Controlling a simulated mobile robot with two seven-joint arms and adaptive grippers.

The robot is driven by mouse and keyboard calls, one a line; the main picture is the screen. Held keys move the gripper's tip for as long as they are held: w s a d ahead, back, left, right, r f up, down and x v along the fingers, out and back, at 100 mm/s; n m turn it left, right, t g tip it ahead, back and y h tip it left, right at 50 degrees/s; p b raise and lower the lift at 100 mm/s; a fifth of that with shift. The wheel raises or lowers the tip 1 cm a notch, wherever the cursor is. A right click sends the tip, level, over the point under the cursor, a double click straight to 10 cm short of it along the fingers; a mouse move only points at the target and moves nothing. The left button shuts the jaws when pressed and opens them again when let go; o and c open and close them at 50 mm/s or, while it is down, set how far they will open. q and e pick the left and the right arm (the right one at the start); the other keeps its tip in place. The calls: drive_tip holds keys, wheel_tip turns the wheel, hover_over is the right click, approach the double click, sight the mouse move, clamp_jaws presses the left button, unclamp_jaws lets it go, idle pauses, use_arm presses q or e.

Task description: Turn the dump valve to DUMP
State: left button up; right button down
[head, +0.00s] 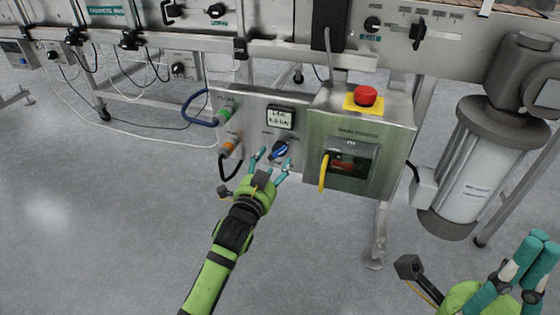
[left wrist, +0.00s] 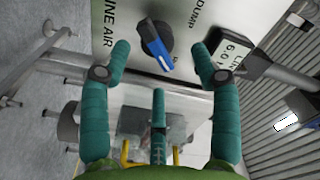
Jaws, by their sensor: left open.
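The dump valve (head: 280,150) is a round black knob with a blue handle on the front of a grey steel panel (head: 255,103). In the left wrist view the knob (left wrist: 154,42) lies between the labels LINE AIR, on the left, and DUMP, at upper right. Its blue end points down and slightly right there. My left gripper (head: 272,160) is open just in front of the knob. Its teal fingers (left wrist: 163,60) are spread on either side and below, with no clear contact. My right gripper (head: 532,258) is at lower right, far from the panel; its fingers look close together.
A pressure display (head: 280,117) sits just above the knob. Green (head: 225,114) and orange (head: 231,148) hose fittings are on its left. To the right are a red emergency button (head: 366,96) and a box with a yellow handle (head: 324,172). The floor in front is clear.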

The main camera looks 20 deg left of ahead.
sight(278, 155)
use_arm(q)
drive_tip(key=shift+w+d+f+b, duration=0.1)
drive_tip(key=shift+w+b, duration=0.7)
drive_tip(key=shift+w, duration=1.5)
drive_tip(key=shift+c, duration=0.4)
